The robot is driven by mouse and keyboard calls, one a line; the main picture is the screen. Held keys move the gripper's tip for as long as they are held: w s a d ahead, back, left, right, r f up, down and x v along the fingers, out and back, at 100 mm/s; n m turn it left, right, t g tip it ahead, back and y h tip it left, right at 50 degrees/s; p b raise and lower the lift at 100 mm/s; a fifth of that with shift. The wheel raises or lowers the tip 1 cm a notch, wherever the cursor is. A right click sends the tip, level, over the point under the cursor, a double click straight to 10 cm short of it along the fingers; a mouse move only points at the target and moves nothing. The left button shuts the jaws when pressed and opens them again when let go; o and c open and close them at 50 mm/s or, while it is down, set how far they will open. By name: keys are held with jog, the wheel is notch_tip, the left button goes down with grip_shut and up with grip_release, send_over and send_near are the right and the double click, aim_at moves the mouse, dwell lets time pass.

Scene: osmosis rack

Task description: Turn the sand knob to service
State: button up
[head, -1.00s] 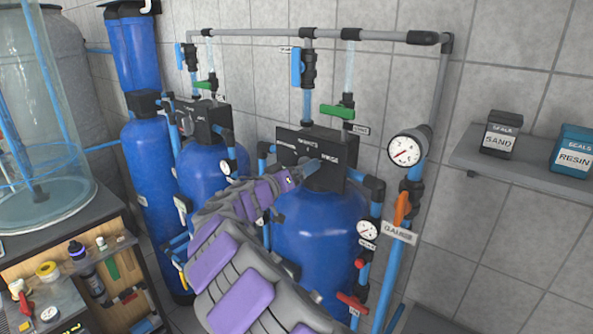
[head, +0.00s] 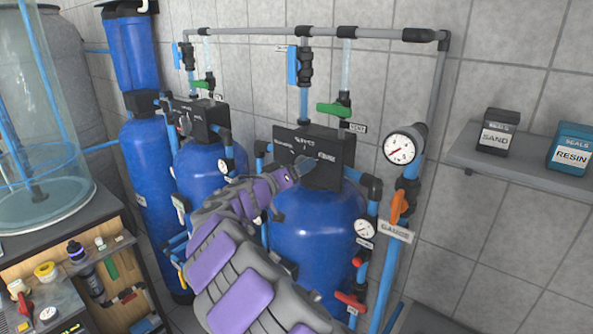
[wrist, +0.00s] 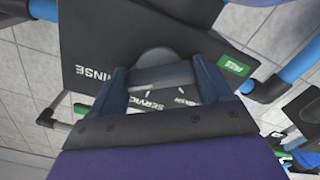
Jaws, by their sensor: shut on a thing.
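The knob (wrist: 159,57) is a dark, rounded piece on the black control panel (head: 286,141) on top of the right blue tank (head: 318,225). My gripper (head: 305,165) is at this panel in the head view. In the wrist view my gripper (wrist: 160,75) has its two blue-grey fingers on either side of the knob and is shut on it. The panel shows the words SERVICE and RINSE, upside down or tilted in the wrist view. A green label (wrist: 234,65) sits at the panel's edge. My gripper hides part of the knob, so I cannot tell its exact setting.
Pipes and a pressure gauge (head: 404,149) stand close to the right of the tank. Green (head: 334,109) and blue (head: 292,65) valve handles are above it. A second blue tank (head: 197,168) is to the left. A shelf (head: 520,165) with SAND and RESIN boxes is at right.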

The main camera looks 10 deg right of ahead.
jog(key=n+p, duration=0.1)
jog(key=n, duration=1)
jog(key=shift+f, duration=0.2)
dwell(0.6)
jog(key=o, duration=0.7)
jog(key=shift+o, duration=1.4)
jog(key=shift+w+a+n, duration=0.15)
jog(key=shift+a+n, duration=0.05)
jog(key=shift+n, duration=0.1)
jog(key=shift+a, duration=0.15)
